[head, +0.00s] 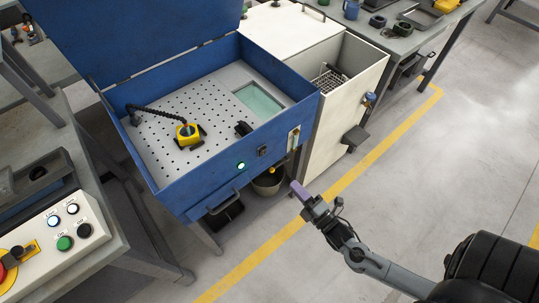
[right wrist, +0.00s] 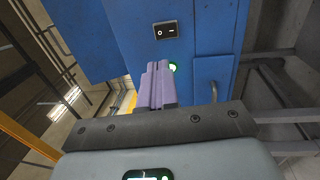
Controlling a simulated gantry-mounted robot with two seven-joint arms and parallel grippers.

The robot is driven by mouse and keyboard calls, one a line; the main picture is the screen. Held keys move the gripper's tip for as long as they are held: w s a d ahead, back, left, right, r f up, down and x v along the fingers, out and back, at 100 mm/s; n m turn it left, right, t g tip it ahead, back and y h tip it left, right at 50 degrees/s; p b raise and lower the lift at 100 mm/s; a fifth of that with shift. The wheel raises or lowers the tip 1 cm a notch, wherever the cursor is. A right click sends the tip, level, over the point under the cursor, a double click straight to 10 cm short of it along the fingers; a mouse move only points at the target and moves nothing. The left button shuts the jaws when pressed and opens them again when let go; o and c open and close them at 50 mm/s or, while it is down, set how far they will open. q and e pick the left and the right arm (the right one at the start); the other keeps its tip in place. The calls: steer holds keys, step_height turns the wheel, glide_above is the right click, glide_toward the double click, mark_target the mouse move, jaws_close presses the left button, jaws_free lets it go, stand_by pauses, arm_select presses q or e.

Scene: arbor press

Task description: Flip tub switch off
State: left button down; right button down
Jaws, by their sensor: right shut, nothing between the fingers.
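The blue tub (head: 203,190) stands with its lid raised. Its switch (head: 262,151) is a small black rocker on the front wall. In the right wrist view the switch (right wrist: 164,31) shows O and line marks; which side is pressed I cannot tell. A lit green lamp (head: 241,165) sits beside it, and the lamp (right wrist: 173,67) also glows in the right wrist view. My right gripper (head: 297,189) is shut and empty, its purple fingers in front of the tub and apart from the switch. The fingers (right wrist: 157,84) point toward the tub front. My left gripper is out of view.
The tub holds a perforated plate with a yellow-and-black piece (head: 188,134) on a black hose. A cream cabinet (head: 335,110) adjoins at right. A bucket (head: 269,184) stands underneath. A control box (head: 58,240) is at lower left. The floor at right is open.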

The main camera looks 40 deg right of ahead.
steer(key=b, duration=0.3)
glide_toward(264, 151)
steer(key=w, duration=0.3)
steer(key=w+r, duration=0.1)
steer(key=w, duration=0.2)
steer(key=shift+w+r, duration=0.15)
steer(key=shift+w, duration=0.2)
steer(key=shift+p, duration=0.3)
